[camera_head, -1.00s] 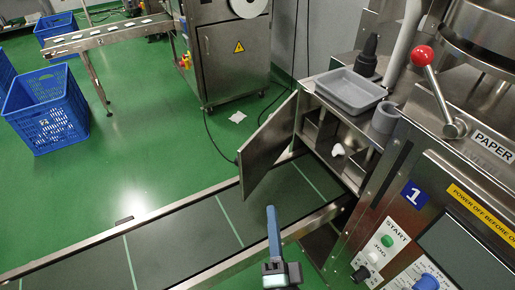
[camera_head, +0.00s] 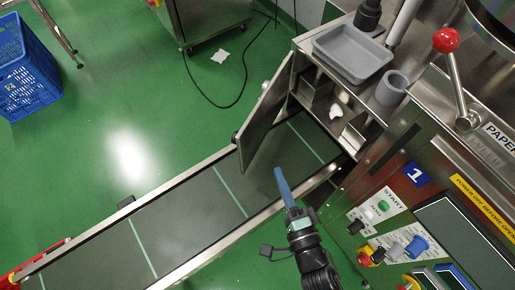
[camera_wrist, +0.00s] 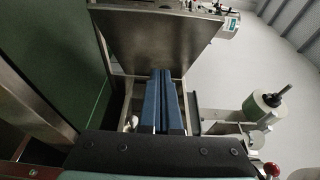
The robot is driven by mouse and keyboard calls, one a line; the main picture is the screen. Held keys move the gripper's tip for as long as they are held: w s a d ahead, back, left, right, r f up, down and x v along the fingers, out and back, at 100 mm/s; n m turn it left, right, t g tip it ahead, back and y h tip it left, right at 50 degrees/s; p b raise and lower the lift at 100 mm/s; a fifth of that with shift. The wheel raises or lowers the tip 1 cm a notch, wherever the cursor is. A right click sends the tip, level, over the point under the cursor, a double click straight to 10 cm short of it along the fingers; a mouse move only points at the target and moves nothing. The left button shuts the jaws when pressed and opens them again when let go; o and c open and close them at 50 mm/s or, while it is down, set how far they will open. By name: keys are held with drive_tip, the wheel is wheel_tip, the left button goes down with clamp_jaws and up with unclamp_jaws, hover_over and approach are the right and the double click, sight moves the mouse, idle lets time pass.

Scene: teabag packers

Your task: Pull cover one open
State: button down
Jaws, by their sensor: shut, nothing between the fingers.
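Cover one (camera_head: 266,110) is a flat metal door on the left side of the machine marked 1. It stands swung out over the conveyor, with the compartment (camera_head: 330,103) behind it exposed. A small white item (camera_head: 336,111) shows inside. My gripper (camera_head: 278,172), with blue fingers, is above the conveyor, to the right of and nearer than the cover, apart from it in the head view. In the wrist view the fingers (camera_wrist: 162,76) are shut together and empty. A metal panel, apparently the cover (camera_wrist: 150,40), lies ahead of the fingertips; the gap is hard to judge there.
The dark conveyor (camera_head: 180,230) with raised metal rails runs below the cover. A grey tray (camera_head: 352,52) and grey cup (camera_head: 392,88) sit on the machine top. A red-knobbed lever (camera_head: 447,42) and control buttons (camera_head: 383,206) are at right.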

sight(252, 140)
drive_tip(key=w+a, duration=0.1)
drive_tip(key=w, duration=0.1)
drive_tip(key=w+a, duration=0.1)
drive_tip(key=w, duration=0.1)
drive_tip(key=w+a, duration=0.2)
drive_tip(key=shift+a, duration=0.1)
drive_tip(key=shift+w+a, duration=0.25)
drive_tip(key=shift+a, duration=0.3)
drive_tip(key=shift+a, duration=0.1)
